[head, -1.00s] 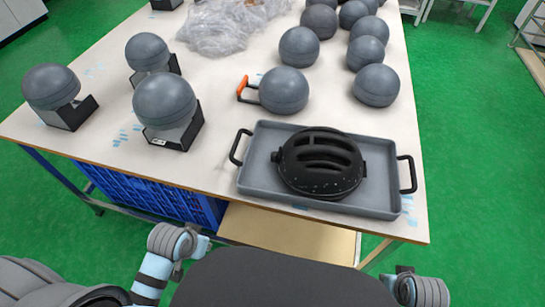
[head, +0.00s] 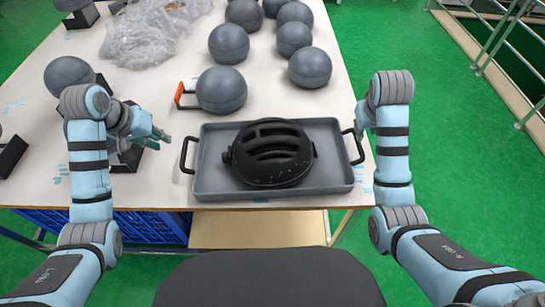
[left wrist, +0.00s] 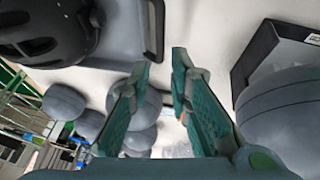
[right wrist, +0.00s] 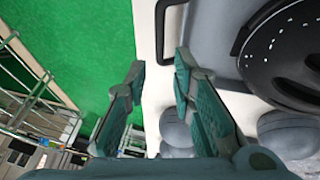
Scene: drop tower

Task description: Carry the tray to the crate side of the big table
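The grey tray (head: 210,168) lies on the big table (head: 170,85) near its front edge, with a black slotted helmet-like object (head: 270,153) on it. Its left black handle (head: 184,157) and right black handle (head: 359,148) stick out at the sides. My left gripper (head: 160,134) is open and empty, a little left of the left handle. The left wrist view shows that handle (left wrist: 158,28) beyond the spread fingers (left wrist: 163,60). My right gripper (head: 360,122) is at the right handle, partly hidden by my arm. In the right wrist view its fingers (right wrist: 160,62) are open, with the handle (right wrist: 160,30) beyond the tips.
Several grey balls (head: 228,43) stand behind the tray, one beside an orange-tipped handle (head: 179,93). Balls on black stands (head: 68,75) and clear plastic wrap (head: 150,35) are at left. A blue crate (head: 140,228) sits under the table. Green floor is free at right.

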